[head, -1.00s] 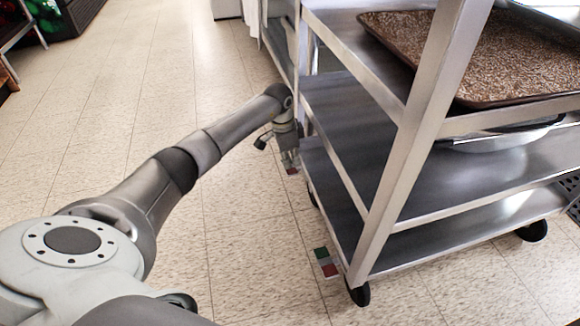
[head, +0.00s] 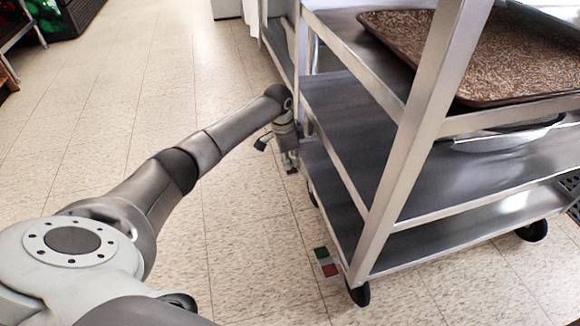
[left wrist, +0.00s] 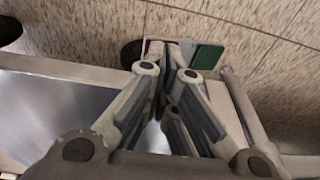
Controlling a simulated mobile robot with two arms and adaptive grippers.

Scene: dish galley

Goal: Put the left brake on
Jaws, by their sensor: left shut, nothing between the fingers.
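A steel cart (head: 385,170) stands at the right. My left gripper (head: 290,166) points down at the floor beside the cart's far left corner. In the left wrist view its shut, empty fingers (left wrist: 167,52) are over a small floor-level plate, the far brake, with a green part (left wrist: 207,58); a sliver of red shows behind the fingertips. Whether they touch it I cannot tell. A second brake plate, green and red (head: 325,262), lies by the cart's near left wheel (head: 358,293). My right gripper is not in view.
A brown speckled tray (head: 490,50) lies on the cart's top shelf, with a metal pan (head: 505,140) below it. Another steel frame (head: 278,45) stands just behind the cart. The tiled floor to the left is clear.

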